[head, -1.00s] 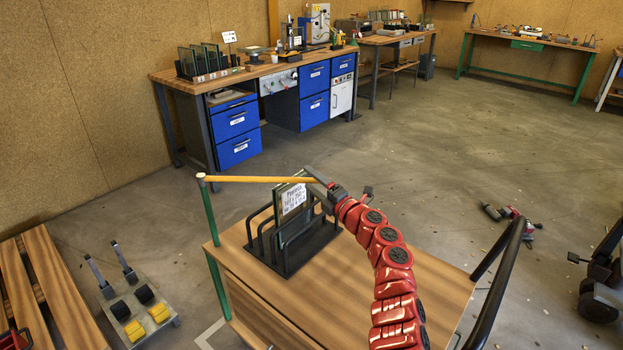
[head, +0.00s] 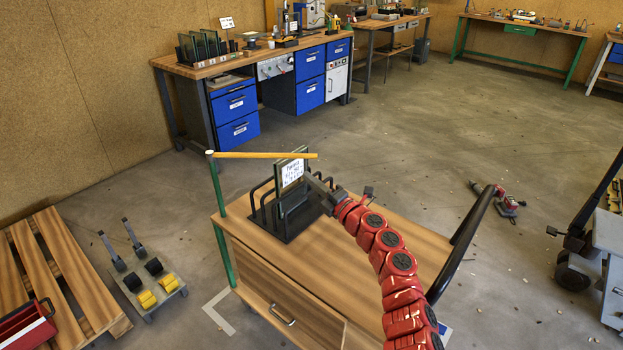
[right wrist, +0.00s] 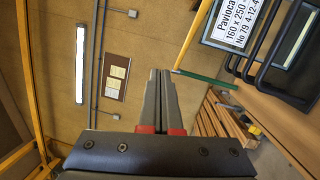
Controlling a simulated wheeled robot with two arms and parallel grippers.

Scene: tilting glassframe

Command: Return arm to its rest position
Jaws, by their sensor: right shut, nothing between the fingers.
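My right arm, in red segments, reaches over the wooden cart (head: 390,235) from the lower right of the head view. Its gripper (head: 311,181) is shut and empty, beside the right side of the glass unit. In the right wrist view the gripper's fingers (right wrist: 160,78) lie together with nothing between them. The glass unit (head: 297,164) with a white label stands upright in a black rack (head: 285,225) on the cart. The label (right wrist: 236,18) also shows in the right wrist view. A yellow bar (head: 250,155) extends from a green post (head: 219,215), apart from my gripper. My left gripper is not in view.
A black push handle (head: 465,240) rises at the cart's right side. A wooden pallet (head: 60,275) and a small wheeled dolly (head: 150,290) lie at left. A workbench (head: 245,65) with blue drawers stands behind.

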